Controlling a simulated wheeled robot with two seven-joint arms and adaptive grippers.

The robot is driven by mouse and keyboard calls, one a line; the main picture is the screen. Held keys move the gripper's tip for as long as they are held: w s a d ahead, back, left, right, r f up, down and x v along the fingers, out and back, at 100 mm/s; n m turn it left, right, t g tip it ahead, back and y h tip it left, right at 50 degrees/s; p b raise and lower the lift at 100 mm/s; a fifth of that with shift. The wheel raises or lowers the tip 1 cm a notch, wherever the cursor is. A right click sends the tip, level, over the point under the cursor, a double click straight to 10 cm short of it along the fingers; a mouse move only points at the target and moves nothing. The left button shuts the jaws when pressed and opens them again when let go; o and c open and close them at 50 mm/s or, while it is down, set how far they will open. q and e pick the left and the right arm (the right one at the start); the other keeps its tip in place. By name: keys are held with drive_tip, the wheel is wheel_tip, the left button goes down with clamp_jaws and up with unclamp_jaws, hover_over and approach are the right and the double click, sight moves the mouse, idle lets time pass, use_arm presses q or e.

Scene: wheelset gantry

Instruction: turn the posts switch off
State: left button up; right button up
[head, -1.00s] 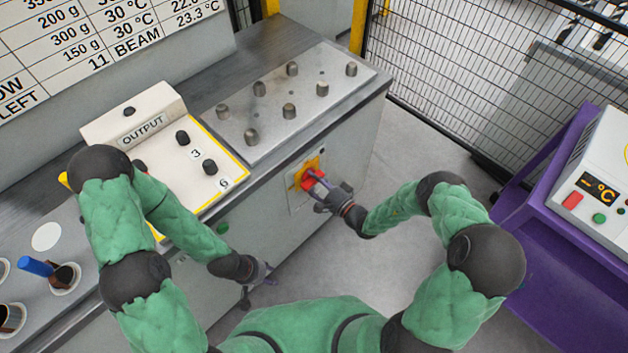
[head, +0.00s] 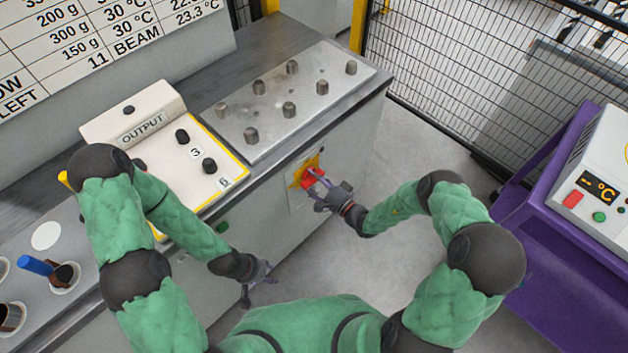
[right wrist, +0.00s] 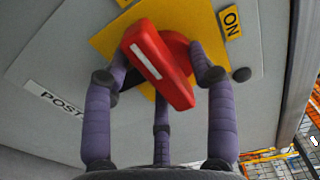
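The posts switch is a red handle (right wrist: 158,65) with a white stripe on a yellow plate (right wrist: 110,42). It also shows on the cabinet front in the head view (head: 309,179). In the right wrist view the handle slants from upper left to lower right; its stripe does not point at the ON label (right wrist: 231,20) at upper right. My right gripper (head: 320,187) is at the switch, its fingers spread to either side of the handle; fingertip contact is hard to tell. A POSTS label (right wrist: 55,98) is partly hidden. My left gripper (head: 264,277) hangs empty beside the cabinet, fingers apart.
Above the switch is a metal plate (head: 265,135) with several short posts. The OUTPUT box (head: 160,150) stands left of it. A purple cart (head: 540,235) stands at right. Bare floor lies between, before the mesh fence (head: 455,80).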

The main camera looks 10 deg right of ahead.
drive_tip(key=v, duration=1.2)
drive_tip(key=shift+a, duration=0.1)
drive_tip(key=s+a+f+n+g+y, duration=0.3)
drive_tip(key=s+a+f+g, duration=0.1)
drive_tip(key=s+a+g, duration=0.7)
drive_tip(key=s+d+f+n+g+h, duration=0.2)
drive_tip(key=s+g+h, duration=0.1)
drive_tip(key=s+g, duration=0.15)
drive_tip(key=s+d+f+n+g+h, duration=0.2)
drive_tip(key=s+f+g+h, duration=0.1)
drive_tip(key=s, duration=0.3)
drive_tip(key=shift+w+d+r+n+t+h+p, duration=0.1)
drive_tip(key=shift+w+d+n+t+h+p, duration=0.1)
drive_tip(key=shift+w+t+h, duration=0.55)
drive_tip(key=shift+w+d+r+n+t+h+p, duration=0.1)
drive_tip(key=shift+w+n+t+h, duration=0.1)
drive_tip(key=shift+w+t+h, duration=0.45)
drive_tip(key=shift+w+d+r+n+t+h+p, duration=0.15)
drive_tip(key=shift+w+t+h, duration=0.25)
drive_tip(key=shift+w+t, duration=0.55)
